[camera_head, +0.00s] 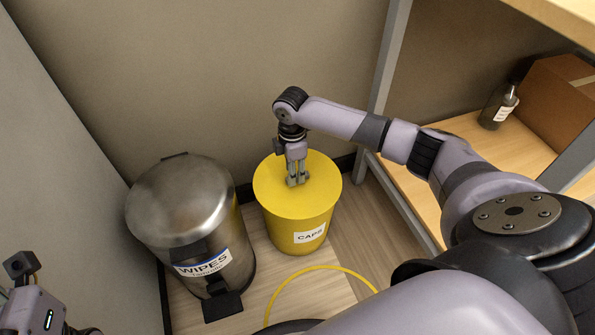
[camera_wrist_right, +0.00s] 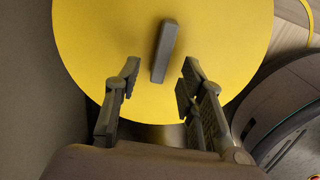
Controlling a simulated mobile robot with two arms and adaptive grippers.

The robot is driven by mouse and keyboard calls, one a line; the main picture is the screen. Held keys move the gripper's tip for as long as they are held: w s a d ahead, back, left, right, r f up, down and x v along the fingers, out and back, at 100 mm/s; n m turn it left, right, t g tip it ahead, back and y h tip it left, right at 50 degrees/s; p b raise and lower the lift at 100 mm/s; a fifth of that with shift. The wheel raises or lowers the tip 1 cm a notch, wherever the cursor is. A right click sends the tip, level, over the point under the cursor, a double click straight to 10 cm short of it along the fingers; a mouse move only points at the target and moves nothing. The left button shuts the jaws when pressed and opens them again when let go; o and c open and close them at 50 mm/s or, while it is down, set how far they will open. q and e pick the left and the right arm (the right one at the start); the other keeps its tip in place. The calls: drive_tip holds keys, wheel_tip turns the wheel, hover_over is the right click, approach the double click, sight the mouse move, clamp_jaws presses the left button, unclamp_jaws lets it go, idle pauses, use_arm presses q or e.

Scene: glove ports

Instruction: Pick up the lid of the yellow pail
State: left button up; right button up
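The yellow pail (camera_head: 292,233) stands on the floor and bears a label reading CAPS. Its flat yellow lid (camera_head: 263,185) is on top. In the right wrist view the lid (camera_wrist_right: 225,50) carries a grey bar handle (camera_wrist_right: 164,50). My right gripper (camera_head: 297,182) points down over the lid. In the right wrist view its two fingers (camera_wrist_right: 154,88) are apart, one to each side of the handle's line, with nothing between them touching. I cannot tell the exact height above the handle. Part of my left arm shows at the lower left of the head view; its fingers are not clear.
A steel pedal bin (camera_head: 185,205) labelled WIPES stands just left of the pail. A shelf unit (camera_head: 520,150) on the right holds a dark bottle (camera_head: 498,106) and a cardboard box (camera_head: 556,100). A yellow hoop-like line (camera_head: 318,268) lies in front of the pail. Walls close in behind and left.

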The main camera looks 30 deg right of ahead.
wheel_tip(320, 180, down, 2)
drive_tip(key=shift+f+b, duration=0.15)
drive_tip(key=shift+b, duration=0.25)
drive_tip(key=shift+c, duration=0.4)
clamp_jaws()
